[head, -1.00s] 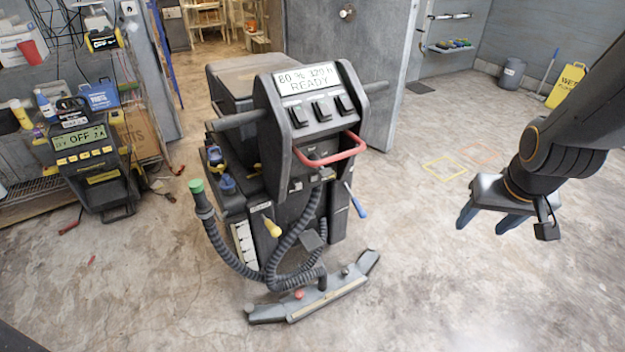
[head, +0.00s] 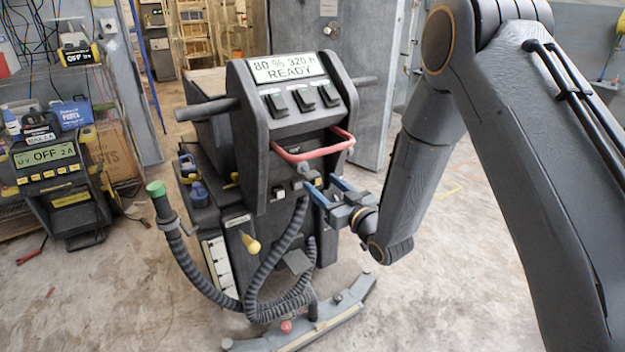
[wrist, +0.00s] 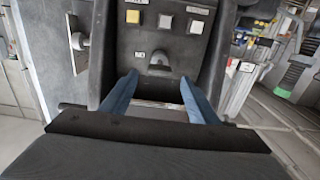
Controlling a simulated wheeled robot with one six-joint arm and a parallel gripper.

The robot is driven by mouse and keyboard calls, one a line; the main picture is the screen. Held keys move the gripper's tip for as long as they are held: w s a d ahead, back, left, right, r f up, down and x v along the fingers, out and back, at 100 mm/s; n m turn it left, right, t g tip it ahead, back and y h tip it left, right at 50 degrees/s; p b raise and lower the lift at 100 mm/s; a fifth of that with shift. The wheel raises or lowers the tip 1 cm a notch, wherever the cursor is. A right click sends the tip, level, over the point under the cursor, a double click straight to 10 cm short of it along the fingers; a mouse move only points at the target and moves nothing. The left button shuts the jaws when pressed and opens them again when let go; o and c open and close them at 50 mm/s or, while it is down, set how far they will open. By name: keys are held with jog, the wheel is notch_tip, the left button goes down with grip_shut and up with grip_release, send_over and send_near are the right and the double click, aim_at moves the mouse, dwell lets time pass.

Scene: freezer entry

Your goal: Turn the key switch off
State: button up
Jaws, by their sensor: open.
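The floor machine (head: 245,150) stands in front of me, with its display (head: 284,68) reading "80 % 320 h READY". A small grey knob (wrist: 160,62), which looks like the key switch, sits on its dark panel below the red handle (head: 318,152). A small label is beside the knob. Its exact turn angle is hard to read. My gripper (head: 327,189) is open in front of this panel. In the wrist view its blue fingers (wrist: 158,92) lie either side of the knob, which is not gripped. Contact cannot be told.
Beyond the knob in the wrist view are a yellow button (wrist: 133,16) and a grey button (wrist: 165,20). Three black rocker switches (head: 303,99) sit above the handle. A ribbed hose (head: 188,262) hangs left.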

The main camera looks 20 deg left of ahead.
aim_at(315, 177)
jog(key=x, duration=0.7)
jog(key=shift+d, duration=0.1)
jog(key=c, duration=1)
